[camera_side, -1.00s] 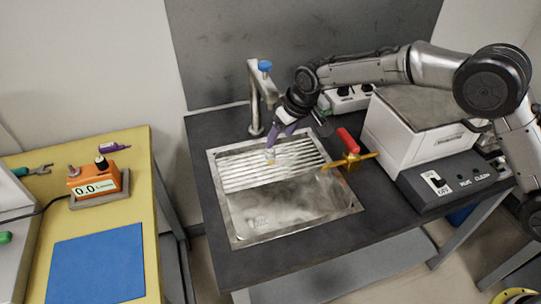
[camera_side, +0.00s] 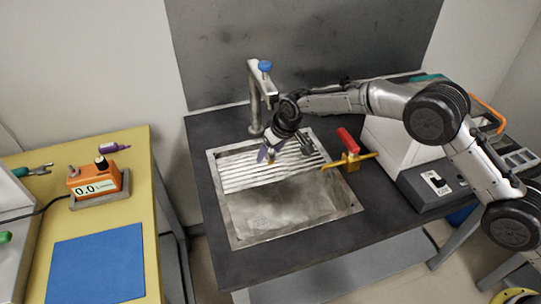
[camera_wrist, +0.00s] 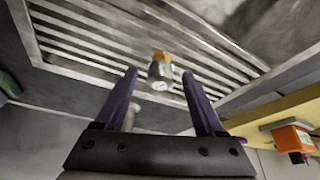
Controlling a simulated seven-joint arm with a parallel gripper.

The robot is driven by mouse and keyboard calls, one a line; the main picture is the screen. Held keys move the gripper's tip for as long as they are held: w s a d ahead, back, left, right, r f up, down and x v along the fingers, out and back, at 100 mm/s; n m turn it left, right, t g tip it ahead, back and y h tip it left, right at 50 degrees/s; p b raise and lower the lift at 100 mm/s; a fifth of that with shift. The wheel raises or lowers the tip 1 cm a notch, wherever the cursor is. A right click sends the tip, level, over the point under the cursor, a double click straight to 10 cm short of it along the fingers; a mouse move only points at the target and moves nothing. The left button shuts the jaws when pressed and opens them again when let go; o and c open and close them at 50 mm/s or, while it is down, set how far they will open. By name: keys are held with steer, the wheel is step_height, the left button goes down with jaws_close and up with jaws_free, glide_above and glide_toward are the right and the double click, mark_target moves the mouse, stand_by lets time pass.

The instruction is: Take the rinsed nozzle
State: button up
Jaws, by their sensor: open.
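The nozzle (camera_wrist: 160,74), a small metal piece with a brass-coloured end, stands out against the ribbed drain area of the sink (camera_wrist: 85,50) in the wrist view. My gripper (camera_wrist: 160,71) is open, with its two purple fingers to either side of the nozzle in that view. I see no finger touching it. In the side view, my gripper (camera_side: 266,156) is low over the ribbed part of the steel sink (camera_side: 232,221). The nozzle is small there and largely hidden by the gripper.
A metal tap (camera_side: 255,97) with a blue knob stands behind the sink. A brass fitting with a red handle (camera_side: 347,140) is at the sink's right edge. A white machine (camera_side: 388,148) stands further right. A yellow table (camera_side: 40,230) with an orange meter (camera_side: 95,181) is at left.

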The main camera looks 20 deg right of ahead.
steer(key=shift+c, duration=0.3)
jaws_close()
steer(key=shift+r, duration=0.1)
